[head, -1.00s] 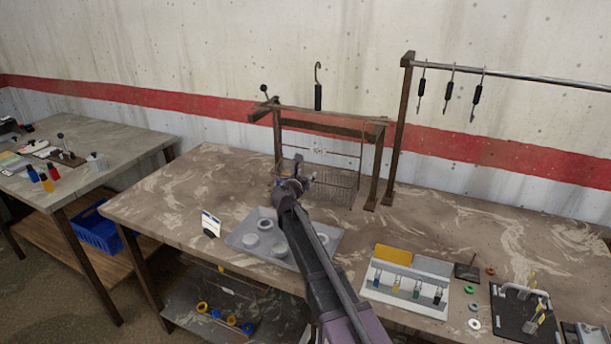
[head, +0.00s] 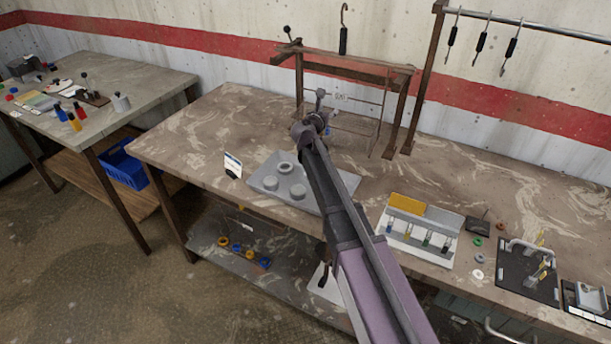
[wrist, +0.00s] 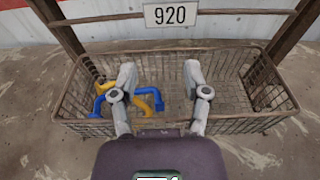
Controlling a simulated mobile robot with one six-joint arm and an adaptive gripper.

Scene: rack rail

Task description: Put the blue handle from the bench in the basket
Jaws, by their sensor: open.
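The wire basket (wrist: 224,128) hangs below a plate reading 920 in the wrist view. It also shows behind my arm in the head view (head: 362,128). Bent blue handle pieces (wrist: 98,106) lie inside at its left, with yellow handle pieces (wrist: 153,99) beside and partly over them. Overlap hides how many there are. My gripper (wrist: 160,76) is over the basket with its two fingers spread apart and nothing between them. The left finger overlaps the handles in the picture; I cannot tell whether it touches. My gripper (head: 318,112) is seen small in the head view.
A grey tray (head: 258,182) with round parts lies in front of the basket. A white rack (head: 395,238) with coloured tools stands to the right. Hooks hang from a rail (head: 560,30) at the back right. A wooden frame (head: 402,112) surrounds the basket.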

